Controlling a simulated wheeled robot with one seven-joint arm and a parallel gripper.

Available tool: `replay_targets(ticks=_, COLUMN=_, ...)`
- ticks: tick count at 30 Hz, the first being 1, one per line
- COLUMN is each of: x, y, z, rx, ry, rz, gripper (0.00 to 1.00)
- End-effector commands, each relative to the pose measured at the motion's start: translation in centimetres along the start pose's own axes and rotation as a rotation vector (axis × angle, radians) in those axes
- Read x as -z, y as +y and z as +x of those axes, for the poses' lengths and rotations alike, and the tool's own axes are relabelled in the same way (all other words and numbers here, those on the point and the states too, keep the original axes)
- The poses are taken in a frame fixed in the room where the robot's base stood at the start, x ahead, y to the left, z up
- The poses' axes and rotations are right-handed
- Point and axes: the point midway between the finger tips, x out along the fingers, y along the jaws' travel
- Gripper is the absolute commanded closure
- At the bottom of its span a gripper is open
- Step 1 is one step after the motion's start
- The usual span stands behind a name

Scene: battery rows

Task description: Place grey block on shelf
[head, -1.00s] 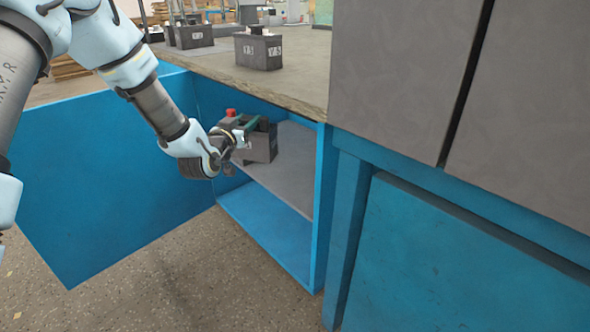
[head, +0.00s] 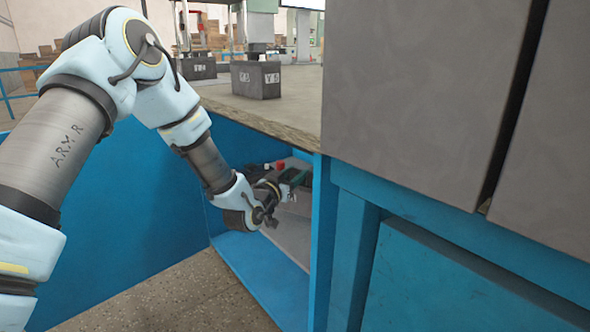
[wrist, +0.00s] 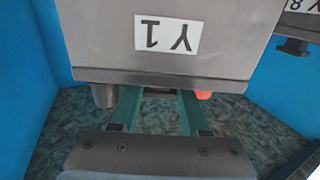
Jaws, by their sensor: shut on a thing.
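My gripper (head: 288,180) is inside the open blue cabinet, under the worktop. In the wrist view, its green fingers (wrist: 160,98) are shut on the grey block (wrist: 155,58), which bears a white label "Y1" seen upside down. They meet the block between a dark terminal and a red one; the fingertips are hidden. In the head view, my wrist and the cabinet frame hide most of the block. The grey shelf (head: 291,234) shows inside the cabinet below my gripper. I cannot tell whether the block touches the shelf.
A second grey block (wrist: 300,22) with a "Y8" label shows at the wrist view's upper right. The blue cabinet post (head: 320,250) stands close right of my gripper. The worktop (head: 290,118) overhead carries other labelled blocks (head: 256,80). The blue door stands open at left.

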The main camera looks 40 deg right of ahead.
Motion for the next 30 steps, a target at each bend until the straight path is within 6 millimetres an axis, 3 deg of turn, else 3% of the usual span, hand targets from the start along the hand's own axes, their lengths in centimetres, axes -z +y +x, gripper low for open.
replay_targets(ticks=14, x=-4.2, y=0.0, z=0.2, rx=0.001, ry=0.011, rz=0.001, gripper=1.00)
replay_targets(ticks=26, x=-4.5, y=0.0, z=0.2, rx=0.001, ry=0.011, rz=0.002, gripper=1.00)
replay_targets(ticks=27, x=-5.0, y=0.0, z=0.0, rx=0.001, ry=0.003, rz=0.001, gripper=0.54)
replay_targets(ticks=30, x=-4.9, y=0.0, z=0.0, rx=0.001, ry=0.002, rz=0.001, gripper=0.43)
